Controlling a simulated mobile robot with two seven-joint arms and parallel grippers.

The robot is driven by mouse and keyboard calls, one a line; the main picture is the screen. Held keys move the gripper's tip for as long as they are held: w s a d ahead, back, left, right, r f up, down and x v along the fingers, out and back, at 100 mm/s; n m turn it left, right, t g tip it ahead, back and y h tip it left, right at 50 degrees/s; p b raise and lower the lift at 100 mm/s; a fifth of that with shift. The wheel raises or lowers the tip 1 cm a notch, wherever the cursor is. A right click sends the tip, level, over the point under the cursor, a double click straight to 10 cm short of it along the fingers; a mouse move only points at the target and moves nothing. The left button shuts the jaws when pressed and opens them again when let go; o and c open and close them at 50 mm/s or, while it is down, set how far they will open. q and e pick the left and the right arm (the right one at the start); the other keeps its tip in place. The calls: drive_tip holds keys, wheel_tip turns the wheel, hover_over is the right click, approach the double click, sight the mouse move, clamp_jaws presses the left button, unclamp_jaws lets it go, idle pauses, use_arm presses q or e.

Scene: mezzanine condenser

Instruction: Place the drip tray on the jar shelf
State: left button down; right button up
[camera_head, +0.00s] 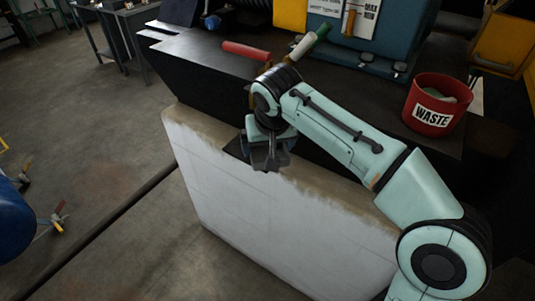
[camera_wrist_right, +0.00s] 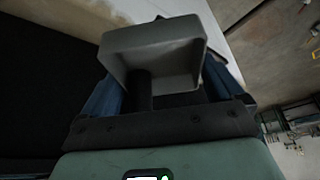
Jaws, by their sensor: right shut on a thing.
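My right gripper (camera_head: 262,148) hangs pointing down at the edge between the dark bench and the pale panel. In the right wrist view, its two blue fingers (camera_wrist_right: 160,88) are shut on a small grey open box, which I take to be the drip tray (camera_wrist_right: 152,42). The tray is held off the surfaces, with its hollow side towards the wrist camera. In the head view the tray is small and dark under the fingers (camera_head: 269,158). I cannot pick out the jar shelf for certain. My left gripper is not in view.
The dark bench top (camera_head: 200,58) carries a red-handled tool (camera_head: 246,51), a green-and-white tool (camera_head: 310,40) and a red waste bin (camera_head: 437,104). A pale stained panel (camera_head: 250,215) stands along its front. A blue rounded object (camera_head: 12,218) is at far left. The floor (camera_head: 95,130) between is open.

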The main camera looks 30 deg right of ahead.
drive_tip(key=shift+f, duration=1.15)
drive_tip(key=shift+f, duration=0.1)
drive_tip(key=shift+f+b, duration=0.15)
drive_tip(key=shift+b, duration=0.2)
drive_tip(key=o, duration=0.8)
drive_tip(key=shift+o, duration=0.2)
drive_tip(key=shift+r, duration=0.35)
drive_tip(key=p+v, duration=0.3)
drive_tip(key=v, duration=0.9)
drive_tip(key=shift+s+f, duration=0.1)
